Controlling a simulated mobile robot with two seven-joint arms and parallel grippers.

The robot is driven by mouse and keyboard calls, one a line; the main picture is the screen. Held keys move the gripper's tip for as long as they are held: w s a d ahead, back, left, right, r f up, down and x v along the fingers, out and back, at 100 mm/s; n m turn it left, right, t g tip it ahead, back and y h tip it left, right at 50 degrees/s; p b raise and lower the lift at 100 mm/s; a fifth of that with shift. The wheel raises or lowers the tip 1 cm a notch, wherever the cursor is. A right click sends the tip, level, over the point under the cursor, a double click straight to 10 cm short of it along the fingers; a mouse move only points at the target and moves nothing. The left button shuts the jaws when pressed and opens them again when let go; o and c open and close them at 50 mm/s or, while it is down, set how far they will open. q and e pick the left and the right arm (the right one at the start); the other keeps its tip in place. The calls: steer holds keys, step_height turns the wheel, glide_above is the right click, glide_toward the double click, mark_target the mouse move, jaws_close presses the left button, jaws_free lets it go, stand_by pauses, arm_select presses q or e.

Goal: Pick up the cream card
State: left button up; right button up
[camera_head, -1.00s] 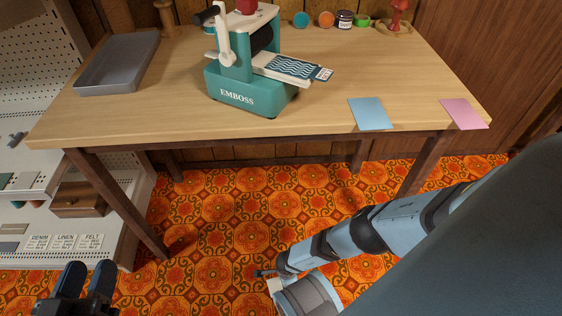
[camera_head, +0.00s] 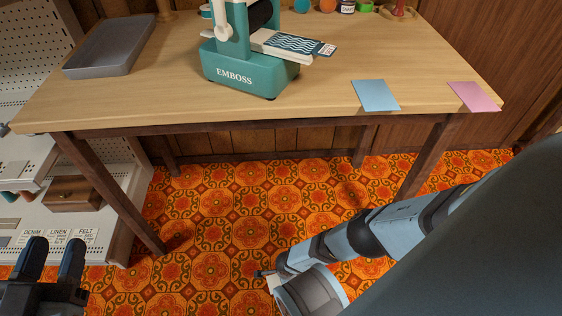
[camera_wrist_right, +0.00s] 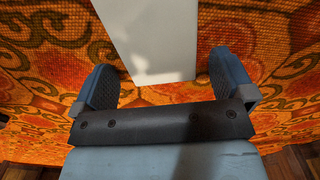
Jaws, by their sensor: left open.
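No cream card can be made out in the head view. A light blue card (camera_head: 376,95) and a pink card (camera_head: 473,96) lie at the table's front edge, right of centre. My left gripper (camera_head: 55,250) is open and empty at the bottom left, below the table top and away from the cards. My right gripper (camera_wrist_right: 163,75) is open in the right wrist view, its two fingers wide apart above the patterned floor. A pale flat shape shows between and beyond these fingers; I cannot tell what it is.
The wooden table (camera_head: 150,95) bears a teal embossing press (camera_head: 250,75) with a wavy-patterned card on its plate, and a grey tray (camera_head: 108,47). A pegboard shelf unit (camera_head: 115,185) stands at the left. The table's middle front is clear.

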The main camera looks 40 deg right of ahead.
steer(key=c, duration=1)
steer(key=shift+o, duration=0.2)
